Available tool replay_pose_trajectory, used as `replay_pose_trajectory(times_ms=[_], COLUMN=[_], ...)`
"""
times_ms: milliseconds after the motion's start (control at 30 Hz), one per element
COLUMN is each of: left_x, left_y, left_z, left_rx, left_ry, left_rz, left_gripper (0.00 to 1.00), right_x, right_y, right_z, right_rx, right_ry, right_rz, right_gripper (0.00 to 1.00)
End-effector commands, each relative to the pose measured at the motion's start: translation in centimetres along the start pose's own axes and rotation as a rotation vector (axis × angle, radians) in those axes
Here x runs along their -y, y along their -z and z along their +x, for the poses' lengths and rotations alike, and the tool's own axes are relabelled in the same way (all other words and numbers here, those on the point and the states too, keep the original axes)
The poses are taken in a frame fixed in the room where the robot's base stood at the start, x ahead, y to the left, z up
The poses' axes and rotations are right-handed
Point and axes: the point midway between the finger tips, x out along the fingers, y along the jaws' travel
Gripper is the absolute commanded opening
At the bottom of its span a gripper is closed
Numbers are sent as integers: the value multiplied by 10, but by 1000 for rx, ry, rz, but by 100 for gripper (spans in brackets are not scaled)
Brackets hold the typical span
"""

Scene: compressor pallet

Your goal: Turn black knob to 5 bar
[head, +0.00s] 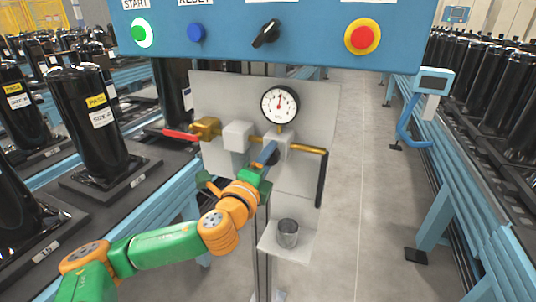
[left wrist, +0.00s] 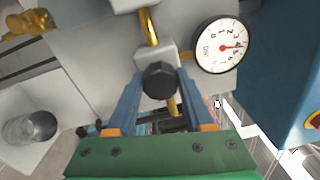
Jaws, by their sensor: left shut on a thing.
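The black knob (left wrist: 159,80) is on the front of a pale grey regulator block on the grey panel. My left gripper (head: 268,156) reaches it from the front. In the left wrist view its two blue fingers stand on either side of the knob, shut on it. In the head view the fingers hide most of the knob. The round white pressure gauge (head: 279,104) sits above the regulator. It also shows in the left wrist view (left wrist: 219,46), where its red needle points near 4. My right gripper is not in view.
A red-handled valve (head: 182,134) and brass pipe lie left of the regulator. A black hose (head: 321,180) hangs at the right. A metal cup (head: 288,233) stands on a small shelf below. A blue button box (head: 225,35) overhangs the panel.

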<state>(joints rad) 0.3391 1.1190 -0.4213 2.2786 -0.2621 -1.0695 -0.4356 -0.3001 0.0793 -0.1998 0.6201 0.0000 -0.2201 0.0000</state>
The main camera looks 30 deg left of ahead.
Motion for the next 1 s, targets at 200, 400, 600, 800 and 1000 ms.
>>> replay_pose_trajectory(times_ms=[200, 400, 600, 800, 1000], left_x=[1, 1, 1, 1, 0], left_y=[0, 0, 0, 0, 0], left_z=[0, 0, 0, 0, 0], left_rx=[-1, -1, -2, -2, -2], left_ry=[1, 2, 2, 1, 1], left_rz=[62, 80, 82, 81, 80], left_gripper=[0, 0, 0, 65, 82], right_x=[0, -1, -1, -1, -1], right_y=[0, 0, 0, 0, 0], right_z=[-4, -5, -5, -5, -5], right_rx=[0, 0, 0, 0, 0], right_ry=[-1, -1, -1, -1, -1], right_rz=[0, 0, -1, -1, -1], right_gripper=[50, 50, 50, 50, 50])
